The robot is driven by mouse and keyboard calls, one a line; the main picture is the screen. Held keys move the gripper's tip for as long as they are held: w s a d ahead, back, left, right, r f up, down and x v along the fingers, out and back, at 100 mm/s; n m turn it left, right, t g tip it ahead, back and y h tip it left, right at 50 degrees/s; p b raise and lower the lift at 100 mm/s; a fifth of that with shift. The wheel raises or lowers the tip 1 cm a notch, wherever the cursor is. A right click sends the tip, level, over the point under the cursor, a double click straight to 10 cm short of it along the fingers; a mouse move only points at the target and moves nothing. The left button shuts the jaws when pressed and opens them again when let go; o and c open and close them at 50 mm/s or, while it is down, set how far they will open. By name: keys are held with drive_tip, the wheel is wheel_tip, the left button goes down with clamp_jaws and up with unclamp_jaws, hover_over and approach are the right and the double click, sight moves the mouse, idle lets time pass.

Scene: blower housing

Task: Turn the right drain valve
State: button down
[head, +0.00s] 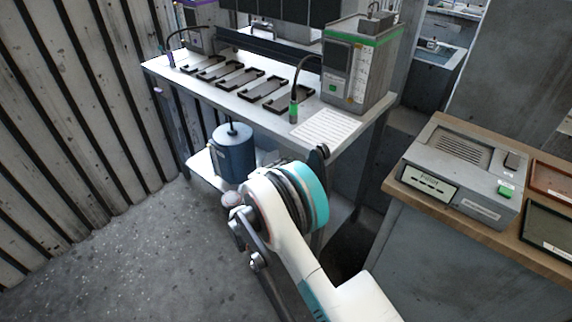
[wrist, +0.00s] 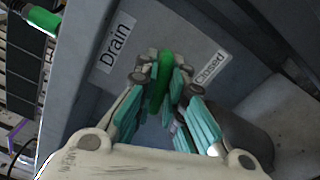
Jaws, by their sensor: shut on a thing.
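The drain valve's green handle (wrist: 165,62) stands out from a grey panel (wrist: 185,25) in the wrist view. A white "Drain" label (wrist: 115,48) is to its left and a "Closed" label (wrist: 211,70) to its right. My gripper (wrist: 160,84) is shut on the green handle, with its fingers on both sides of it. The fingers cover part of the handle, and the valve body behind it is hidden. In the head view my own arm is in front, and I cannot make out the valve or the fingers there.
A white workbench (head: 225,88) with several dark-framed trays stands ahead. A grey unit with a green stripe (head: 352,80) is on its right end. A blue canister (head: 235,155) sits below. A wooden-topped counter (head: 440,203) is at right. The floor at left (head: 130,260) is clear.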

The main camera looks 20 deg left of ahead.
drive_tip(key=shift+f+m, duration=0.1)
drive_tip(key=shift+m, duration=1.8)
drive_tip(key=c, duration=1.7)
unclamp_jaws()
drive_tip(key=shift+o, duration=0.2)
drive_tip(key=shift+s, duration=0.1)
drive_tip(key=v, duration=1.2)
